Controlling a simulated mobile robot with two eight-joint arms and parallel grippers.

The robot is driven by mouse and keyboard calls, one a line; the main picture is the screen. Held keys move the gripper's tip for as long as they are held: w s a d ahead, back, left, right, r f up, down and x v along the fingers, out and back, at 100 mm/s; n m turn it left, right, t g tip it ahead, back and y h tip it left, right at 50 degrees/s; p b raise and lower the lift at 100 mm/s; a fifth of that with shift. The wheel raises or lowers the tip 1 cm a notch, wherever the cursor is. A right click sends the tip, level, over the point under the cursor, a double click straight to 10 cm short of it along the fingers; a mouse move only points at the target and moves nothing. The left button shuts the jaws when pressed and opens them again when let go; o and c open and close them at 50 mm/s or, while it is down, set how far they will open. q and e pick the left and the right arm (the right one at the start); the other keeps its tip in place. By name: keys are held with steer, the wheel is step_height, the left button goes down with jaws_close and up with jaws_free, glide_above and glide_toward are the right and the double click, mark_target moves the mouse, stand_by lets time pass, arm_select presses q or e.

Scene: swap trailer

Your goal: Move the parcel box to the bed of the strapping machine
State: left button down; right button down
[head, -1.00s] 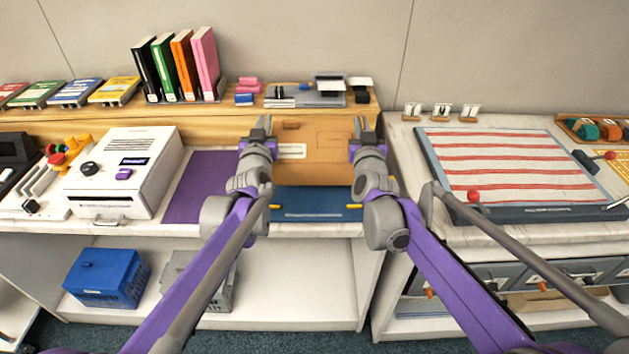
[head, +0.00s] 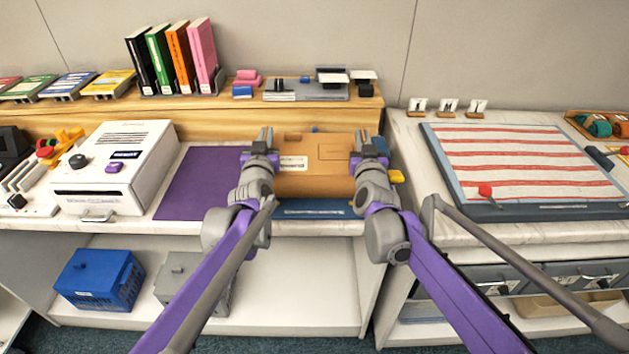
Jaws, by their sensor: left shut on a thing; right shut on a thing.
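The brown parcel box (head: 315,178) is held between my two grippers, with a white label on its top. My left gripper (head: 263,142) is at its left side and my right gripper (head: 364,143) at its right side, both shut on it. A blue panel with white lettering, which looks like the strapping machine's bed (head: 312,210), shows below the box in the picture. The box hides most of it. I cannot tell whether the box touches it. A yellow part (head: 397,176) sticks out beside my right gripper.
A purple mat (head: 198,184) and a white machine (head: 116,168) are to the left. A wooden shelf (head: 225,125) with binders and small items runs behind. A board with a red-striped sheet (head: 520,160) lies on the right counter. Blue and grey crates stand below.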

arm_select(q)
steer(key=c, duration=1)
jaws_free()
arm_select(e)
steer(key=c, duration=1)
jaws_free()
arm_select(q)
steer(key=shift+s, duration=0.15)
arm_select(e)
steer(key=shift+s, duration=0.55)
arm_select(q)
steer(key=s, duration=1.1)
steer(key=shift+s, duration=0.4)
arm_select(e)
steer(key=s, duration=1.1)
